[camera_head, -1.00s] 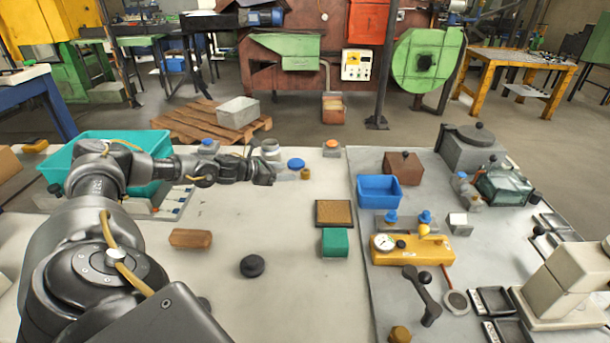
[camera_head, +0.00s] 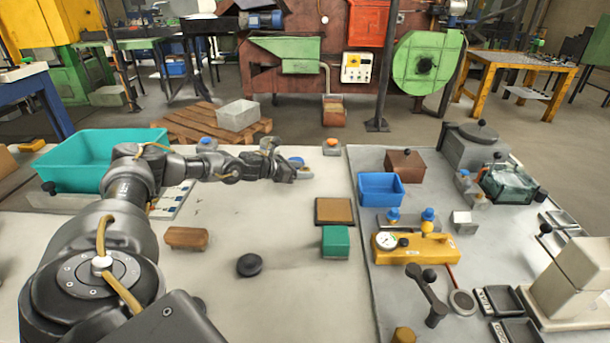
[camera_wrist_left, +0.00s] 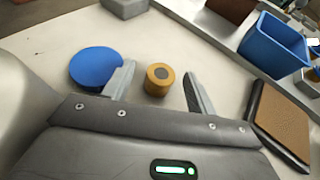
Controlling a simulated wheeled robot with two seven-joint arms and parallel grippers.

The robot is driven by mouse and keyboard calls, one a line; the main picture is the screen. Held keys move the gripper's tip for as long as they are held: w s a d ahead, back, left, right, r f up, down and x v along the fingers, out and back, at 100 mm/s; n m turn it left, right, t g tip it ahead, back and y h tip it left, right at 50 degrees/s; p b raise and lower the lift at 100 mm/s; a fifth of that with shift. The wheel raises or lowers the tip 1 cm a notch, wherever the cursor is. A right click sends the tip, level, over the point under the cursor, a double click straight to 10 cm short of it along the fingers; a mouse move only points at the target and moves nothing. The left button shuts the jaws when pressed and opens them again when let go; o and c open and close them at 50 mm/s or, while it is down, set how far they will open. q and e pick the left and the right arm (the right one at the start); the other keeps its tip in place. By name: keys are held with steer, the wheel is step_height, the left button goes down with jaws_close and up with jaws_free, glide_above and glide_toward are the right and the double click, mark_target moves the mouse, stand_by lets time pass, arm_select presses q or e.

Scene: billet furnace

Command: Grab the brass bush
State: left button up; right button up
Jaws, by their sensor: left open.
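My left gripper (camera_wrist_left: 160,82) is open, with one finger on each side of the bush in that view. I cannot tell whether either finger touches it. In the head view my left gripper (camera_head: 302,171) is at the far middle of the table and hides the bush. My right gripper is not in view.
A blue round disc (camera_wrist_left: 96,68) lies close beside the left finger. A brown-topped pad (camera_head: 334,211), a green block (camera_head: 335,242) and a black knob (camera_head: 249,265) are nearer. A blue bin (camera_head: 381,190) stands right; a teal bin (camera_head: 80,165) is behind my arm.

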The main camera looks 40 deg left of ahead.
mark_target(301, 170)
arm_select(q)
steer(key=c, duration=1.2)
step_height(301, 170, up, 10)
steer(key=shift+r+b, duration=0.1)
steer(key=shift+b, duration=0.25)
